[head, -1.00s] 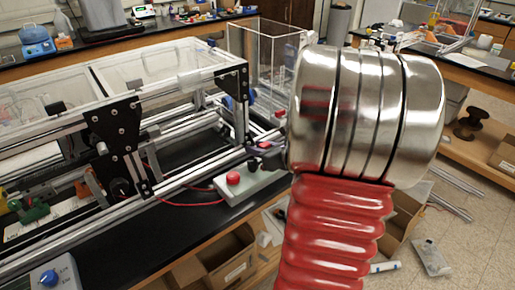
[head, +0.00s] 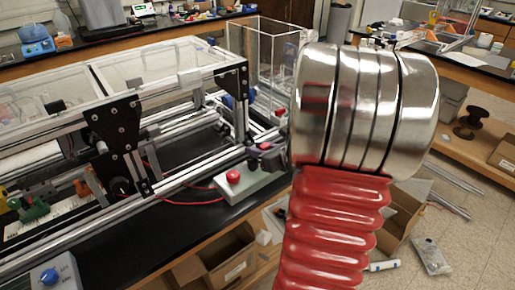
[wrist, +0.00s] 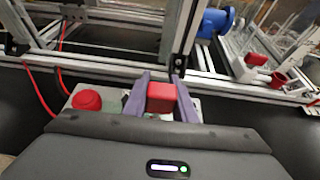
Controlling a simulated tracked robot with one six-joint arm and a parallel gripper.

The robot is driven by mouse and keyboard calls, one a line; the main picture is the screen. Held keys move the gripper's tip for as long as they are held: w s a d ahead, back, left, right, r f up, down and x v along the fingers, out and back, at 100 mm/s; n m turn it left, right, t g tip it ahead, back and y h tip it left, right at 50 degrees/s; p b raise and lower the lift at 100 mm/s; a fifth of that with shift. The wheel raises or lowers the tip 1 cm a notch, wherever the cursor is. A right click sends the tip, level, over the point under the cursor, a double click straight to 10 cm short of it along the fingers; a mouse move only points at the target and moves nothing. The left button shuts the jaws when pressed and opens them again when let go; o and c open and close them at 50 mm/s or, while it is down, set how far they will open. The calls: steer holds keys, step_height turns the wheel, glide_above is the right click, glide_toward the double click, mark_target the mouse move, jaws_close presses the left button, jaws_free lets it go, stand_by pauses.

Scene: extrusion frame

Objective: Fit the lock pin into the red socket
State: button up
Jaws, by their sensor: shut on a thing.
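In the wrist view, the two purple fingers of my gripper (wrist: 160,98) are shut on a red block (wrist: 161,97), which I take to be the lock pin's head. Its lower part is hidden from this camera. A round red hollow piece (wrist: 277,80), likely the red socket, is at the right by the frame's rail. The held block is to its left and apart from it. In the head view, a small part of my gripper (head: 268,156) shows beside the frame's end, partly hidden by my silver and red arm.
A control box with a red button (wrist: 87,100) lies close left of the fingers. Aluminium rails (wrist: 120,70) cross behind them. A blue knob (wrist: 215,22) and a clear box (head: 262,65) stand beyond.

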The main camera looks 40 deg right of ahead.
steer(key=shift+f, duration=0.2)
steer(key=o, duration=1.1)
steer(key=shift+f, duration=0.15)
steer(key=shift+a, duration=0.1)
steer(key=v, duration=1.4)
steer(key=shift+w+d, duration=0.1)
steer(key=shift+d, duration=0.15)
